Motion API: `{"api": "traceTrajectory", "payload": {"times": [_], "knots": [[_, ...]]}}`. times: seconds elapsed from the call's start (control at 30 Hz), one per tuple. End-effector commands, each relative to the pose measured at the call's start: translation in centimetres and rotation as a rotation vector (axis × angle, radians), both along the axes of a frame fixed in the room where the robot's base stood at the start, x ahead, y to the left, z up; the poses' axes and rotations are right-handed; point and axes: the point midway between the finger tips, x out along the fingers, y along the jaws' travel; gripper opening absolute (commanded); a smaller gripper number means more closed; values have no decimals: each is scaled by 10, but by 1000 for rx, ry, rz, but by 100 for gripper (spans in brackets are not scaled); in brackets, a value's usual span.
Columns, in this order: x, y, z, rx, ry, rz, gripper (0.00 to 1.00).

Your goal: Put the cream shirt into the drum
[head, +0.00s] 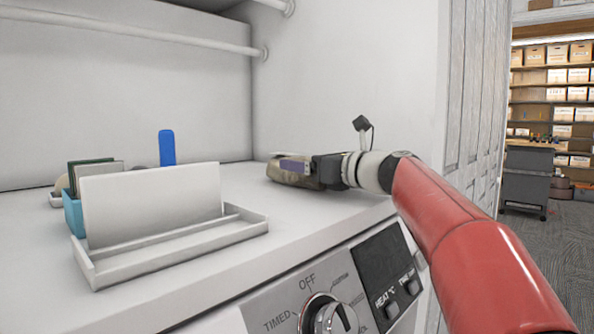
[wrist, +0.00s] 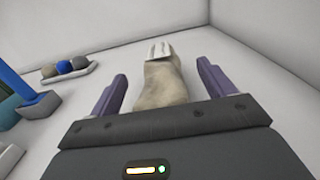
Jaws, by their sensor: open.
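The cream shirt (wrist: 163,84) lies as a small crumpled bundle on the white top of the machine, near the back corner. A white striped patch shows at its far end in the wrist view. In the head view the shirt (head: 277,176) is partly hidden behind my gripper. My gripper (wrist: 160,83) is open, with one purple finger on each side of the shirt. In the head view my gripper (head: 292,165) reaches in from the right, low over the top. Gaps show between the fingers and the cloth. The drum is not in view.
A white stand with a tray (head: 150,205) is at the front left of the top. Behind it are a blue container (head: 72,212) and an upright blue object (head: 166,148). A small tray of balls (wrist: 70,72) sits at the left. White walls close the back and right. The control panel (head: 345,290) is below the front edge.

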Motion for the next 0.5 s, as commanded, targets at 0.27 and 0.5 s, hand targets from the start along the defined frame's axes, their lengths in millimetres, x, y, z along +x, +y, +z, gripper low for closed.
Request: {"api": "traceTrajectory", "payload": {"times": [0.27, 0.5], "knots": [[0, 0, 0, 0, 0, 0, 53], [-1, 0, 1, 0, -1, 0, 25]]}}
